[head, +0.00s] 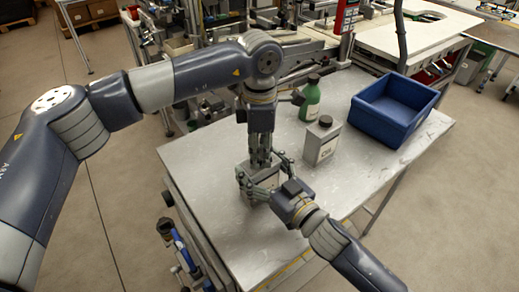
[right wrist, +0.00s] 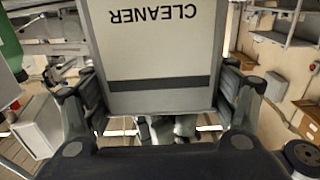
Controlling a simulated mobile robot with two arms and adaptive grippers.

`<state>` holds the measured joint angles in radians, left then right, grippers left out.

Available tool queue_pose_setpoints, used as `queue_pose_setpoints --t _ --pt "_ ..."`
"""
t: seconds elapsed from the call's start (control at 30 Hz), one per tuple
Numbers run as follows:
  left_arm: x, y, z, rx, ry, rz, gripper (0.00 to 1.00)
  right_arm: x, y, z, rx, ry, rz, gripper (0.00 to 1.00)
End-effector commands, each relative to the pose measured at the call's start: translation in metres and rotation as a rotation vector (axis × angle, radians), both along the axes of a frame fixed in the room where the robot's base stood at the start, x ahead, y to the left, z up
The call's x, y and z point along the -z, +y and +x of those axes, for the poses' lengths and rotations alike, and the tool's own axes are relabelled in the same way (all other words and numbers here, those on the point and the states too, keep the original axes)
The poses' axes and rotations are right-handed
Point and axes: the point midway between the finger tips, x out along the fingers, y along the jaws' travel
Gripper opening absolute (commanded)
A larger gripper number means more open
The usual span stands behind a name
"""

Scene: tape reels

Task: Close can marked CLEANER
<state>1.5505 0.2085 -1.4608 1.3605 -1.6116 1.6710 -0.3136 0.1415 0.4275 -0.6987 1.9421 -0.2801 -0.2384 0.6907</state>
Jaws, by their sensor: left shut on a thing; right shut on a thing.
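The CLEANER can (right wrist: 160,50) is a light grey can with a dark band, its lettering upside down in the right wrist view. In the head view the can (head: 247,172) stands near the middle of the table, largely covered by my grippers. My right gripper (head: 262,186) is shut around the can's sides from the front right; its fingers also flank it in the right wrist view (right wrist: 160,110). My left gripper (head: 260,160) points straight down over the can's top and is shut on the cap there. The cap itself is hidden, so its seating cannot be seen.
A grey can with a dark cap (head: 322,140) and a green bottle (head: 309,100) stand to the right behind the grippers. A blue crate (head: 393,125) is at the table's right end. The metal table's (head: 210,215) front left is clear.

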Motion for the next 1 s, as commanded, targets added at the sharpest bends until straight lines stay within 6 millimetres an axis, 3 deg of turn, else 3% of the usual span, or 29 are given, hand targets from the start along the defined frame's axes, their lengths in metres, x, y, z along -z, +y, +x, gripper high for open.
queue_pose_setpoints --t 0.07,0.1,0.17,0.57,0.77,1.0 --pt "0.000 0.001 0.001 -0.004 -0.003 0.001 0.01 0.000 0.000 0.000 0.000 0.001 -0.001 0.12" --pt "0.000 0.001 0.001 -0.005 -0.003 0.001 0.39 0.000 0.000 0.000 0.000 0.001 -0.001 0.12" --pt "0.000 0.001 0.001 -0.005 -0.002 0.001 0.52 0.000 0.000 0.000 0.000 0.001 -0.001 0.12" --pt "-0.004 0.000 0.001 -0.005 -0.002 0.000 0.53 0.000 0.000 0.000 0.000 0.001 -0.001 0.12" --pt "-0.034 0.000 0.001 -0.005 -0.005 0.000 0.53 0.000 0.000 0.000 0.000 0.001 -0.001 0.12" --pt "-0.086 0.000 0.002 -0.006 -0.005 -0.001 0.53 0.000 0.000 0.000 0.000 0.001 -0.001 0.12"
